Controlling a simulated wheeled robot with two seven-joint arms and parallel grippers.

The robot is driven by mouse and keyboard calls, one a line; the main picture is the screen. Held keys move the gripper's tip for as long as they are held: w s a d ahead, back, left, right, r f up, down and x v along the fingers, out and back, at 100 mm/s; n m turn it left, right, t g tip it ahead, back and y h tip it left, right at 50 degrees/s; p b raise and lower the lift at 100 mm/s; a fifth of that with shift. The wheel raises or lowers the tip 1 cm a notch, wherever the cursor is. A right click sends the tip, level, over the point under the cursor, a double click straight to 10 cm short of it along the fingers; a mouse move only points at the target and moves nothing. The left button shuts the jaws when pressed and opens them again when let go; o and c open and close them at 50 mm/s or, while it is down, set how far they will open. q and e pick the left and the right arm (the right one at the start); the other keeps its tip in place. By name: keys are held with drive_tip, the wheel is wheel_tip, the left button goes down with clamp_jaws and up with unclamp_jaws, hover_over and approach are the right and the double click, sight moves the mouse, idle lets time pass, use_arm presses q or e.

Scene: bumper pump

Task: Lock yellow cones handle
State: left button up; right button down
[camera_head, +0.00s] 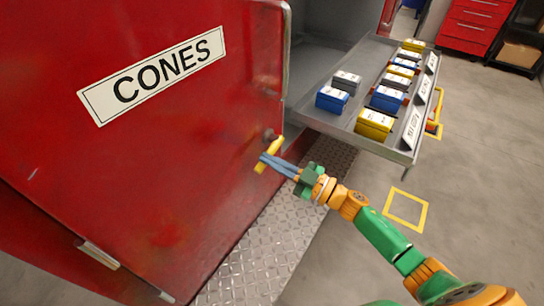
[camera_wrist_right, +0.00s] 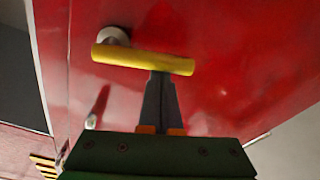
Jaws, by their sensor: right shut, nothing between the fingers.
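The yellow handle (camera_head: 273,148) is on the red door (camera_head: 185,185) with the CONES label (camera_head: 155,74), near the door's right edge. In the head view the handle is tilted, running down to the left. My right gripper (camera_head: 264,157) is shut with its fingertips at the handle. In the right wrist view the handle (camera_wrist_right: 143,59) lies across the picture, with its round grey mount (camera_wrist_right: 114,36) at its left end. The shut fingers (camera_wrist_right: 160,98) meet its lower side near the right end; whether they touch it I cannot tell. My left gripper is out of view.
A grey tray (camera_head: 349,129) with several blue, yellow and grey boxes sticks out right of the door. A diamond-plate step (camera_head: 262,250) runs below the door. A red drawer cabinet (camera_head: 472,30) stands at the back right. The floor (camera_head: 480,170) at right is mostly clear.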

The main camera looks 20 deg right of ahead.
drive_tip(key=f+n+b, duration=0.1)
drive_tip(key=n+b, duration=0.1)
drive_tip(key=f+n+g+b, duration=0.1)
drive_tip(key=f+n+b, duration=0.1)
drive_tip(key=n, duration=0.1)
drive_tip(key=w+d+f+n+b, duration=0.1)
drive_tip(key=n+b, duration=0.1)
drive_tip(key=n, duration=0.1)
drive_tip(key=shift+d+f, duration=0.1)
drive_tip(key=shift+f, duration=0.2)
drive_tip(key=n+b, duration=0.1)
drive_tip(key=n, duration=0.1)
drive_tip(key=d+f+n+b, duration=0.1)
drive_tip(key=b, duration=0.1)
drive_tip(key=shift+w+d+f+n+g, duration=0.1)
drive_tip(key=shift+w+n+g, duration=0.3)
drive_tip(key=shift+w+d+f+n+b, duration=0.15)
drive_tip(key=shift+w+d+n+b, duration=0.2)
drive_tip(key=shift+n+b, duration=0.4)
drive_tip(key=shift+w+d+f+n+b, duration=0.15)
drive_tip(key=shift+d+n+b, duration=0.3)
drive_tip(key=shift+n, duration=0.5)
drive_tip(key=shift+w+a, duration=0.1)
